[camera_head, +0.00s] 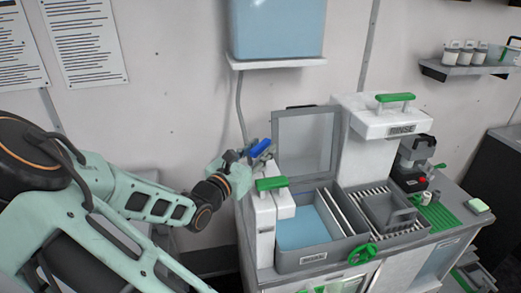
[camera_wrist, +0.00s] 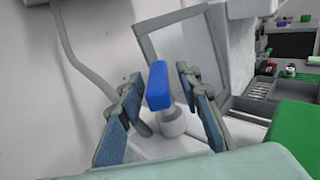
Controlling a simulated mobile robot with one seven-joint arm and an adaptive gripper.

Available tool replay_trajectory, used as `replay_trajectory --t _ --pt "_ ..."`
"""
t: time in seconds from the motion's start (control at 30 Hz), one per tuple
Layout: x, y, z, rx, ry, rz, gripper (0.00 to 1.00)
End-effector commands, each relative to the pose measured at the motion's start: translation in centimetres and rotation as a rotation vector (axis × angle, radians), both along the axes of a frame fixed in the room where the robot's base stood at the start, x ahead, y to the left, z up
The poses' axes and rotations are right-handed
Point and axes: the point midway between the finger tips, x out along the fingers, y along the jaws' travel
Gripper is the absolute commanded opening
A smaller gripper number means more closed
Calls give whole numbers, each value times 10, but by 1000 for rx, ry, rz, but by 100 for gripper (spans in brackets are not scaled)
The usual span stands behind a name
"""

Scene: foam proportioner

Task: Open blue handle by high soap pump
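The blue handle (camera_head: 259,149) sits on the pump behind the green-handled white unit in the head view. In the wrist view the blue handle (camera_wrist: 158,86) stands on a grey round fitting (camera_wrist: 172,122). My gripper (camera_head: 243,163) is beside the handle in the head view. In the wrist view my gripper (camera_wrist: 158,90) has its two fingers apart, one on each side of the blue handle, with gaps showing on both sides. I see no contact. A blue tank (camera_head: 277,28) is on the wall above, with a hose (camera_head: 240,105) running down from it.
A green handle (camera_head: 271,183) is close to my gripper on the near white unit. A raised clear lid (camera_head: 304,143) stands just right of the blue handle. The basin (camera_head: 302,228) and the white rinse unit (camera_head: 395,118) are further right.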

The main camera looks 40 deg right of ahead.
Motion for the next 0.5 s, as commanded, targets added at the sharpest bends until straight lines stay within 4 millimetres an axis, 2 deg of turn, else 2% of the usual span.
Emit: replay_trajectory --t 0.27,0.37,0.5 --pt "-1 3 0 1 -1 1 32" --pt "-2 13 0 2 0 3 32" --pt "-9 36 -1 2 0 5 32"
